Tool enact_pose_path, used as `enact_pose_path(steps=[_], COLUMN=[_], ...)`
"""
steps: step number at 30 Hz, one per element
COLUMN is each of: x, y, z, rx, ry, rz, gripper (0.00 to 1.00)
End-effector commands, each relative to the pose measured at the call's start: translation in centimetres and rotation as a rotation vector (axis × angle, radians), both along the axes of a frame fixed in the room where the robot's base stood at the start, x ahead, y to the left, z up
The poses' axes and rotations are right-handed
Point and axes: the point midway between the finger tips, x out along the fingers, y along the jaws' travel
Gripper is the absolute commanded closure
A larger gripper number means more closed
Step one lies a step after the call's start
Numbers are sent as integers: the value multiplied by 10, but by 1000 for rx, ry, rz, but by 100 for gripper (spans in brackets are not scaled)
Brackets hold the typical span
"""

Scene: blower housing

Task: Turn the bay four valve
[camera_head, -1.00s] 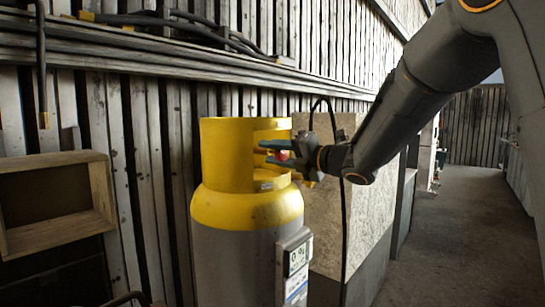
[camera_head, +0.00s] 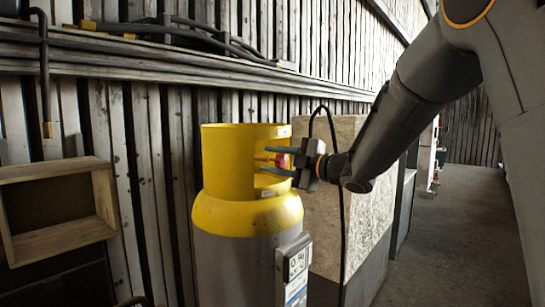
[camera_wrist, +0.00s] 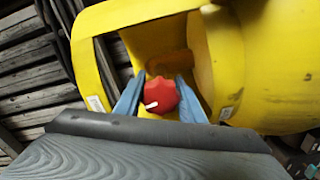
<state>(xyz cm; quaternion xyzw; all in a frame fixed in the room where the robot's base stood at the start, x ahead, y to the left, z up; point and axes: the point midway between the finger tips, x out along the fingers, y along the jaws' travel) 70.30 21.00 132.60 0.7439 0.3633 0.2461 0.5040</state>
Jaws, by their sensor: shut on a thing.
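The valve's red knob (camera_head: 282,161) sits in the opening of the yellow collar (camera_head: 227,160) on top of a gas cylinder (camera_head: 235,262). The cylinder is yellow above and grey below. My gripper (camera_head: 265,159) reaches in from the right, with one blue finger above the knob and one below. In the wrist view the knob (camera_wrist: 160,95) is between the blue fingers (camera_wrist: 160,78), and its white mark points to the lower left. My gripper is shut on it. The knob's far side is hidden.
The yellow collar (camera_wrist: 222,65) surrounds the fingers closely. A label box (camera_head: 294,262) is on the cylinder's front right. A stone-like block (camera_head: 365,200) and a black cable (camera_head: 341,220) are just behind. A wooden shelf (camera_head: 60,240) hangs left. The floor at right is clear.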

Motion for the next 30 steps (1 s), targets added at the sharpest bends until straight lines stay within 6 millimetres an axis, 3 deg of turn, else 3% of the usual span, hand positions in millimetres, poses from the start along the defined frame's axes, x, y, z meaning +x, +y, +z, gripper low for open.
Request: enact_pose_path(steps=[12,29,30], x=[0,0,0], y=[-1,-1,-1], z=[0,0,0], rx=[121,139,139], ry=[156,179,179], rz=[-2,-1,-1], gripper=[87,87,61])
